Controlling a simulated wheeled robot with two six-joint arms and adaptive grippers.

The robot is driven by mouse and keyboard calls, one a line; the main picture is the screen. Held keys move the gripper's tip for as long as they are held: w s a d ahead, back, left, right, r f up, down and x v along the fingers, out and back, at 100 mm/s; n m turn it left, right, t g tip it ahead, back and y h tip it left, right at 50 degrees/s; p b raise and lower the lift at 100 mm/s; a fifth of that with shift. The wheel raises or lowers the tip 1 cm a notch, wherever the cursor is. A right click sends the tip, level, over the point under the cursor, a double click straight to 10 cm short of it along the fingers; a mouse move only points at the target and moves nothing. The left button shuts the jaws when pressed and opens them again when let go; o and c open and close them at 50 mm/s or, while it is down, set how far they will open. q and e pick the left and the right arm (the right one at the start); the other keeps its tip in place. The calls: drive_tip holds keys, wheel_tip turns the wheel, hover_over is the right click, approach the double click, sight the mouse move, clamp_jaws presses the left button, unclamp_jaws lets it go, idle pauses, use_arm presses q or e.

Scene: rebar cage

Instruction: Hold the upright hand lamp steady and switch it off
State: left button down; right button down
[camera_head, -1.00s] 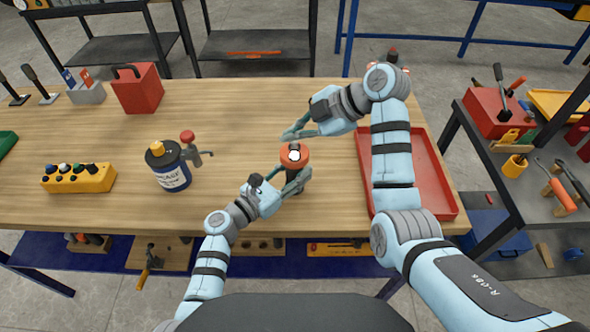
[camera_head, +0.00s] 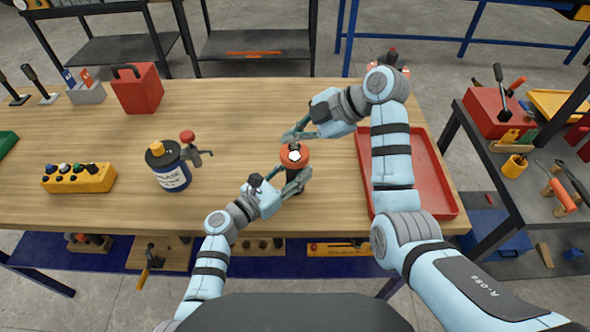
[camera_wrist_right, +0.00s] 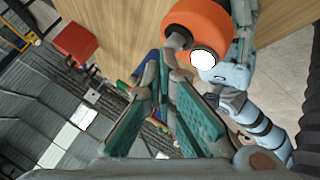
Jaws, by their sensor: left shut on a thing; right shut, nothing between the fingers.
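The hand lamp (camera_head: 295,152) stands upright on the workbench, with an orange head and a bright white round face on top. Its orange head (camera_wrist_right: 196,22) and white face (camera_wrist_right: 203,60) also show in the right wrist view, beside a small grey part (camera_wrist_right: 178,40). My left gripper (camera_head: 299,181) is shut around the lamp's body below the head, hiding part of it. My right gripper (camera_head: 286,138) is shut and empty, just beyond the head. In the right wrist view its fingertips (camera_wrist_right: 166,74) are close to the grey part; I cannot tell whether they touch.
A blue grease can (camera_head: 170,168) and a yellow button box (camera_head: 78,178) stand left of the lamp. A red tray (camera_head: 440,185) lies to the right, partly under my right arm. A red can (camera_head: 137,90) stands at the back left.

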sight(294, 150)
drive_tip(key=shift+f, duration=0.1)
idle(0.3)
drive_tip(key=shift+f, duration=0.35)
drive_tip(key=shift+r, duration=0.5)
wheel_tip(294, 150, up, 6)
drive_tip(key=shift+f, duration=0.1)
idle(0.4)
